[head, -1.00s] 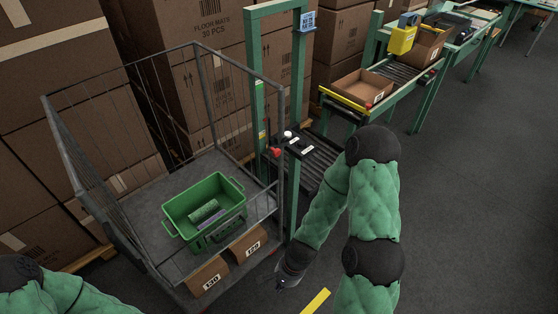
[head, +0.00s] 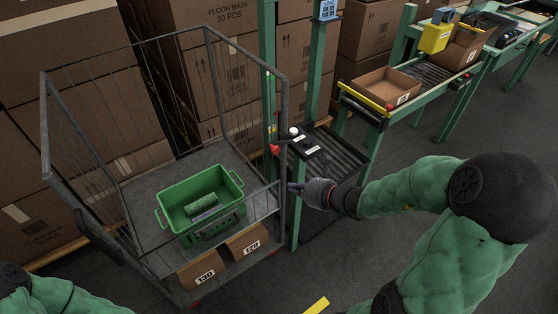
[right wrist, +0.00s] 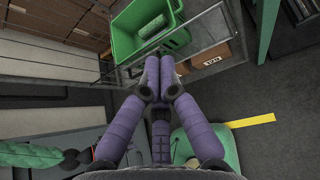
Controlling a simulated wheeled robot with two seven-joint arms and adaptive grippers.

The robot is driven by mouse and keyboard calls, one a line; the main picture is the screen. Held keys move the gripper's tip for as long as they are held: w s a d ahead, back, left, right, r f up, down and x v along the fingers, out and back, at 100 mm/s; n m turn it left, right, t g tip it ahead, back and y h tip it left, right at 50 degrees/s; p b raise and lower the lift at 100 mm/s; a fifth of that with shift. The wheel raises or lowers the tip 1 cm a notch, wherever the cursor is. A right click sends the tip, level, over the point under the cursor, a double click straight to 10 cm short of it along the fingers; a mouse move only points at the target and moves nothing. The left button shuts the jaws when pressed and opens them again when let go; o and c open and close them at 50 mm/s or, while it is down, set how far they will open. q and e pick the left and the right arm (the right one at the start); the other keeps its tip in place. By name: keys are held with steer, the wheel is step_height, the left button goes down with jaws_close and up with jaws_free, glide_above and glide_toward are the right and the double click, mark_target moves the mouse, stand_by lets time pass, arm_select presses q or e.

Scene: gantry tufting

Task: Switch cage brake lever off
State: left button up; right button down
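The wire roll cage (head: 165,262) stands at left with a grey base. I cannot single out its brake lever with certainty. A red knob (head: 275,149) shows beside the cage's right corner post, near a white ball knob (head: 293,131). A small red part (head: 195,303) shows low at the cage's front edge. My right gripper (head: 293,187) is just right of the cage's front right corner, pointing left. In the right wrist view its purple fingertips (right wrist: 160,64) meet, with nothing visible between them. My left gripper is out of view; only arm parts show.
A green crate (head: 165,218) holding a green roll (head: 201,205) sits in the cage. Cartons labelled 130 (head: 196,277) and 129 (head: 248,250) are at its front. Green gantry posts (head: 318,70) and a roller conveyor (head: 340,150) stand at right. Open floor (head: 250,295) lies in front.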

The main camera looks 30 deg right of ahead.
mark_target(282, 144)
steer(key=shift+w+d+r+m+t+h, duration=0.2)
steer(key=shift+d+r+m+t, duration=0.1)
steer(key=shift+d+r, duration=0.25)
steer(key=shift+w+d+r+m+t+h, duration=0.1)
steer(key=shift+w+d+r+m+t, duration=0.15)
steer(key=shift+d+r, duration=0.2)
steer(key=b+x, duration=0.4)
steer(key=x, duration=0.5)
steer(key=r, duration=0.1)
steer(key=w+r, duration=0.1)
steer(key=r, duration=0.1)
steer(key=shift+w+d+r+p, duration=0.15)
steer(key=shift+d+p, duration=0.05)
steer(key=shift+p, duration=0.2)
